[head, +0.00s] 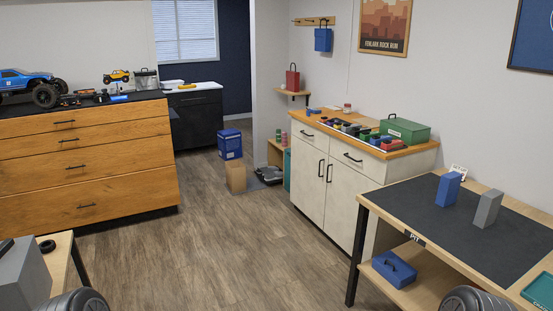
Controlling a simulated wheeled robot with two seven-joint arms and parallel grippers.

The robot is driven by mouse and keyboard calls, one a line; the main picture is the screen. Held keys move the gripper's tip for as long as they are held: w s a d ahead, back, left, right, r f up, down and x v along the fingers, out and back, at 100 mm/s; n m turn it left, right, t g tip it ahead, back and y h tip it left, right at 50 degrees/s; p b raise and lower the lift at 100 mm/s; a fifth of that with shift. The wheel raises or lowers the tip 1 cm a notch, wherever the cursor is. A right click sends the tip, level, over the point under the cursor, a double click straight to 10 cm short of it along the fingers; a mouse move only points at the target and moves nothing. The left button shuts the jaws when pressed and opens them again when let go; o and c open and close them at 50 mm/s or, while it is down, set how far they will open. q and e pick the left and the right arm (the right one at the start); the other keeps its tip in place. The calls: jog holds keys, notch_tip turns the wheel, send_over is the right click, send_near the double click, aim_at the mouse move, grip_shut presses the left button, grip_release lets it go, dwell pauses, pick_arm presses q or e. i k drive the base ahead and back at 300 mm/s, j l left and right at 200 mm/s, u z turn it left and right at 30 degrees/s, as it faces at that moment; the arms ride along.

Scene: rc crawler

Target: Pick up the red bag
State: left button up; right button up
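The red bag (292,79) is small, with a handle on top. It stands upright on a small wooden wall shelf (297,93) in the back corner, right of the doorway opening. It is far from me, across the room, and nothing touches it from the front. Neither of my grippers is in the head view. Only dark rounded parts, probably of my arms, show at the bottom edge.
A blue bag (323,40) hangs on a wall rail. A white cabinet (326,190) and a workbench (440,225) line the right, wooden drawers (90,165) the left. The floor between is clear.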

aim_at(292, 78)
jog(key=i, duration=5.4)
jog(key=i+z, duration=0.1)
jog(key=i, duration=0.25)
